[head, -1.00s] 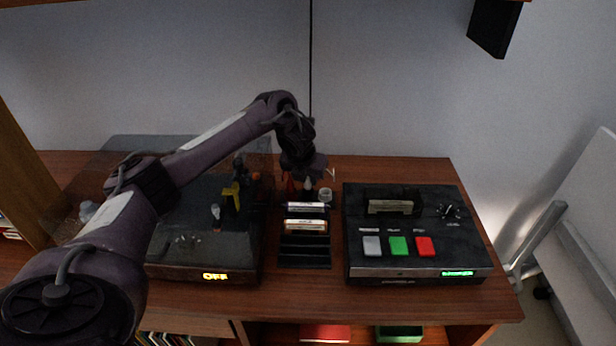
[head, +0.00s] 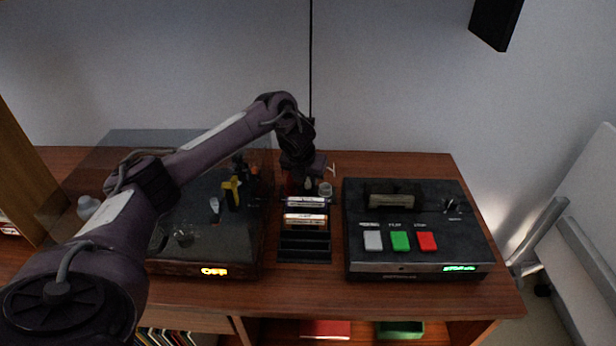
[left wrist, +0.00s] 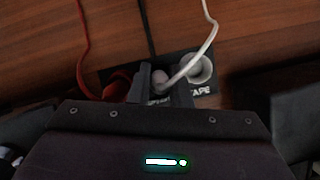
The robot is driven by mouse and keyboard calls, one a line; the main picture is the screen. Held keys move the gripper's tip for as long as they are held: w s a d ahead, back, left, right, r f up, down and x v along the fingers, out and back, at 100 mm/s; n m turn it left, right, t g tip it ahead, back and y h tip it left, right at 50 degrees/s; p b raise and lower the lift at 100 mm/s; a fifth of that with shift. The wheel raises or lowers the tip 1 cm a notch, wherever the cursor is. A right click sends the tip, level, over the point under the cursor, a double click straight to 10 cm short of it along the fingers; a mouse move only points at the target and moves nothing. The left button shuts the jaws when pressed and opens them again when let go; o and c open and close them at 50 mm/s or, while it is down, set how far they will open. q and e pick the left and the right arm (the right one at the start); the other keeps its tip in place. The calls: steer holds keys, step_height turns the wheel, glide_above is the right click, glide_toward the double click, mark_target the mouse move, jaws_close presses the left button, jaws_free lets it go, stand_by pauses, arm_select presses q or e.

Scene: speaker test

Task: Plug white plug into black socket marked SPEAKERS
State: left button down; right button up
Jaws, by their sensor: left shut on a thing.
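My left gripper (head: 304,182) reaches down behind the cartridge rack. In the left wrist view its fingers (left wrist: 164,92) are shut on the white plug (left wrist: 159,76), whose white cord (left wrist: 207,35) runs up and away. The plug sits over a dark socket plate between a red plug (left wrist: 117,86) on the left and a white ring-shaped socket (left wrist: 200,68) above the label TAPE on the right. Lettering between the fingers is mostly covered, so I cannot read SPEAKERS. The black socket is hidden, and I cannot tell whether the plug is in it. My right gripper is not in view.
The cartridge rack (head: 304,244) stands just in front. A tape deck (head: 372,212) with grey, green and red buttons is on the right. A record player (head: 200,255) with a clear cover and lit OFF sign is on the left. A wall rises behind the wooden tabletop (head: 420,297).

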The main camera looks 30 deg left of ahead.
arm_select(q)
steer(key=c, duration=0.9)
jaws_free()
steer(key=shift+o, duration=0.2)
steer(key=shift+r+p, duration=2.25)
steer(key=shift+r, duration=0.3)
